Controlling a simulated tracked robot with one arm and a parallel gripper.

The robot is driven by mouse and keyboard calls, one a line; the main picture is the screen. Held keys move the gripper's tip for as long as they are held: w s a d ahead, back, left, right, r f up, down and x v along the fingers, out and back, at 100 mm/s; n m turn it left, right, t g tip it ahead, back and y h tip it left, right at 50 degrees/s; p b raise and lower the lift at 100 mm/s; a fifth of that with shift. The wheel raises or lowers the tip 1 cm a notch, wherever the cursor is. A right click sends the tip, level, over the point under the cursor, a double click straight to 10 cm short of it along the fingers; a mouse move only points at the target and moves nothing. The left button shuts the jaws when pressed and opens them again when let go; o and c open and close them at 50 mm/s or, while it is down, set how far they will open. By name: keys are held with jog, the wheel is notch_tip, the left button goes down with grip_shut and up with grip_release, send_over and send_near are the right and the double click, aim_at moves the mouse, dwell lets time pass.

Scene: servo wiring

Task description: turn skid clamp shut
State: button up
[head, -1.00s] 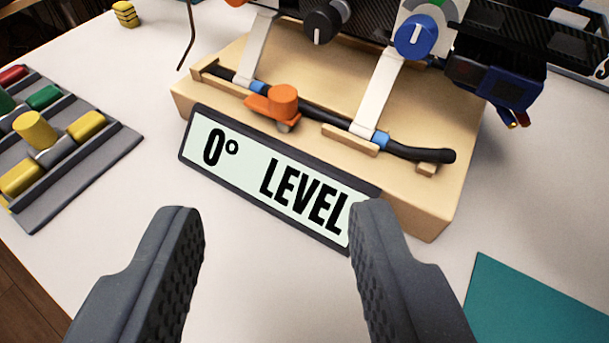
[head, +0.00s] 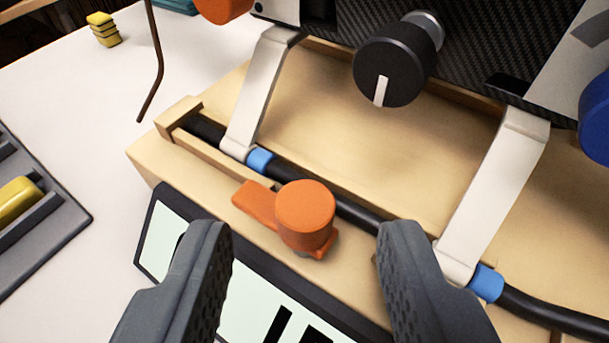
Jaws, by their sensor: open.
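The skid clamp is an orange round knob (head: 305,210) with a flat orange lever (head: 255,202) pointing left. It sits on the front edge of the tan wooden block (head: 170,165), in front of the black skid tube (head: 355,213). My gripper (head: 305,245) is open and empty. Its two dark ridged fingers are spread, one low on each side of the knob. The knob lies in the gap between them in the picture, and neither finger appears to touch it. Whether the fingertips are level with the knob I cannot tell.
White skid legs (head: 262,90) and (head: 497,190) rise to a dark carbon frame with a black dial (head: 392,72) and a blue knob (head: 595,120). A level sign (head: 160,235) stands in front of the block. A grey tray (head: 70,225) is at left, beside a bent rod (head: 155,60).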

jog(key=shift+x, duration=1)
